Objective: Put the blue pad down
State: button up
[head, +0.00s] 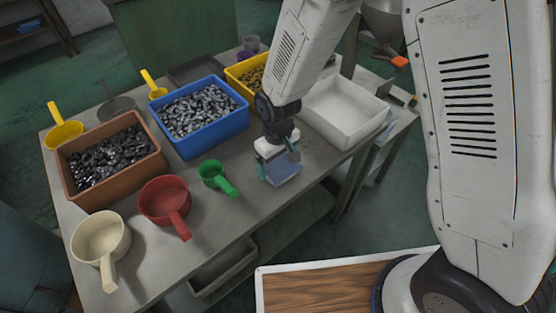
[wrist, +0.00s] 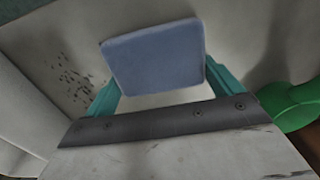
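The blue pad (head: 284,172) is a flat, pale blue square at the front right part of the grey table. My gripper (head: 279,162) points down there, with its teal fingers on either side of the pad. In the wrist view the pad (wrist: 155,55) sits between the fingertips (wrist: 157,78), which meet its left and right edges. The gripper looks shut on it. The pad is at or just above the table top; its underside is hidden, so I cannot tell whether it touches.
A green scoop (head: 215,177) lies close to the left of my gripper. A red scoop (head: 166,201) is farther left. A blue bin (head: 212,144) of metal parts stands behind, and a white empty bin (head: 345,115) stands behind to the right. The table's front edge is near.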

aim_at(278, 162)
jog(key=shift+o, duration=0.7)
jog(key=shift+s+d+f, duration=0.1)
jog(key=shift+s+f, duration=0.05)
jog(key=shift+f, duration=0.1)
jog(key=shift+r, duration=0.1)
jog(key=shift+r, duration=0.3)
notch_tip(278, 162, up, 12)
jog(key=s+d+r+m, duration=0.2)
jog(key=s+d+r, duration=0.1)
jog(key=d+r, duration=0.55)
jog(key=s+d+r+m, duration=0.2)
jog(key=s+d+r, duration=0.3)
jog(key=s, duration=0.4)
jog(key=s+d+r+m+t, duration=0.1)
jog(key=s+d+r+m, duration=0.1)
jog(key=s+d+r, duration=0.3)
jog(key=s+d, duration=0.3)
jog(key=s, duration=0.1)
jog(key=shift+m, duration=0.4)
